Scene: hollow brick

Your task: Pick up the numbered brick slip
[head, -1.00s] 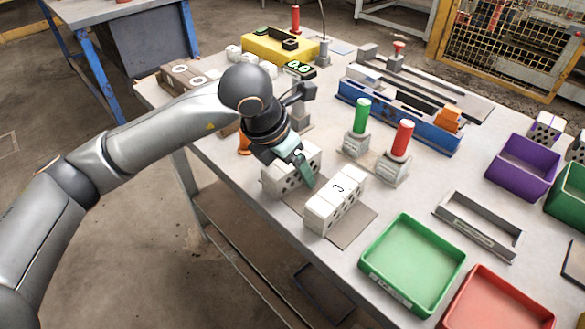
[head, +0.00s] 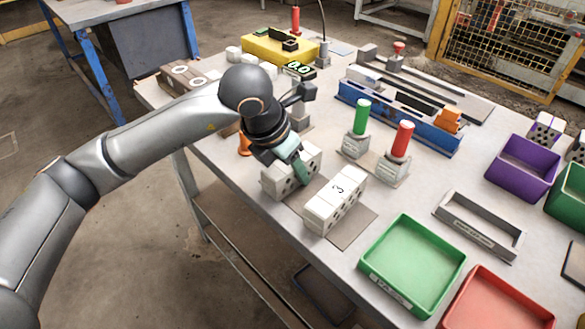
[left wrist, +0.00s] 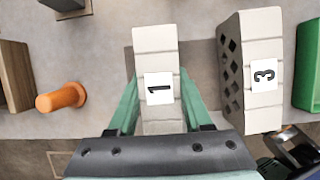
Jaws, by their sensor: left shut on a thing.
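A pale brick slip with a black 1 on a white label (left wrist: 158,88) lies between the green fingers of my left gripper (left wrist: 158,105) in the left wrist view. In the head view this brick (head: 276,187) stands on the table, partly hidden by my left gripper (head: 287,165). The gripper is shut on it, one finger along each side. A second pale brick with a 3 (head: 335,198) stands beside it to the right, apart from the gripper; it also shows in the left wrist view (left wrist: 252,75). My right gripper is not in view.
Green (head: 412,262) and red (head: 495,300) trays lie at the front right. A green-topped post (head: 361,118) and a red-topped post (head: 401,140) stand behind the bricks. An orange peg (left wrist: 62,98) is left of the held brick. A blue fixture (head: 400,115) lies farther back.

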